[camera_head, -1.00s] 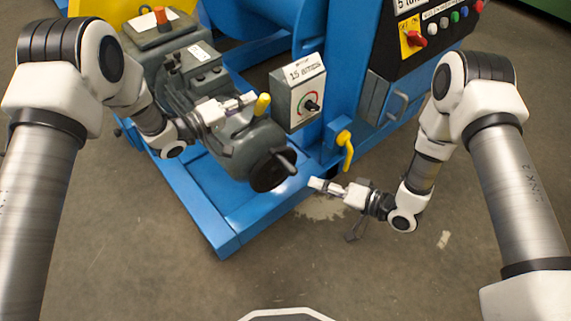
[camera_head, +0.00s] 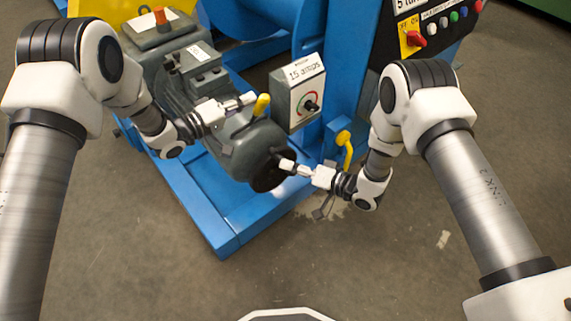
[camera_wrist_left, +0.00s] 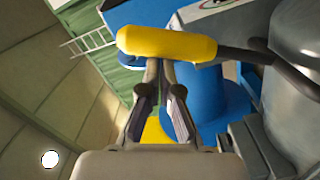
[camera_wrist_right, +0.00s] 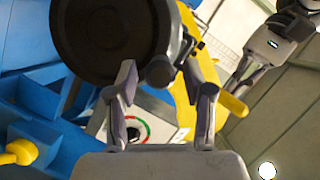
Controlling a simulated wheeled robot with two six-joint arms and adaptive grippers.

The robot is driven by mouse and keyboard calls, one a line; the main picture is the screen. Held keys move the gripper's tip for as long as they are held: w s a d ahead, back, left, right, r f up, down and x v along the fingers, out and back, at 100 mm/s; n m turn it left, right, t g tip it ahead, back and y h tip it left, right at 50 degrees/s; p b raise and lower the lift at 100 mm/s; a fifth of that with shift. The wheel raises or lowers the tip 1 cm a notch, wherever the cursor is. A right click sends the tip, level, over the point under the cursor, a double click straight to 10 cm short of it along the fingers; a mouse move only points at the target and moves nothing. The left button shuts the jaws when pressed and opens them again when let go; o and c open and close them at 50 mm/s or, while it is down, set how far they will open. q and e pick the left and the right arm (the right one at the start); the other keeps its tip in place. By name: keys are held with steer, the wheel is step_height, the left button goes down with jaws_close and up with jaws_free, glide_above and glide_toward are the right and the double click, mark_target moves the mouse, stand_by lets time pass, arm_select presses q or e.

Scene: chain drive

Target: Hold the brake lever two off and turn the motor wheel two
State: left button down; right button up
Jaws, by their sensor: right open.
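The brake lever with a yellow grip (camera_head: 262,105) stands by the grey motor (camera_head: 245,148). My left gripper (camera_head: 249,98) is at this grip, its fingers close together. In the left wrist view the yellow grip (camera_wrist_left: 167,44) lies across the fingertips, not clearly between them; whether they touch is unclear. The dark motor wheel (camera_head: 266,176) is on the motor's near end, and fills the upper left of the right wrist view (camera_wrist_right: 100,40). My right gripper (camera_head: 286,166) is open at the wheel's rim. A grey knob (camera_wrist_right: 159,71) on the wheel shows between its fingertips.
A box with a round dial (camera_head: 300,95), labelled 15 amps, stands behind the wheel. A second yellow lever (camera_head: 345,142) is on the blue frame (camera_head: 228,238), close to my right wrist. A button panel (camera_head: 430,35) is at the upper right. The front floor is clear.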

steer(key=shift+x, duration=1.3)
steer(key=shift+c, duration=0.4)
jaws_close()
steer(key=shift+d+f, duration=0.1)
steer(key=shift+d, duration=0.1)
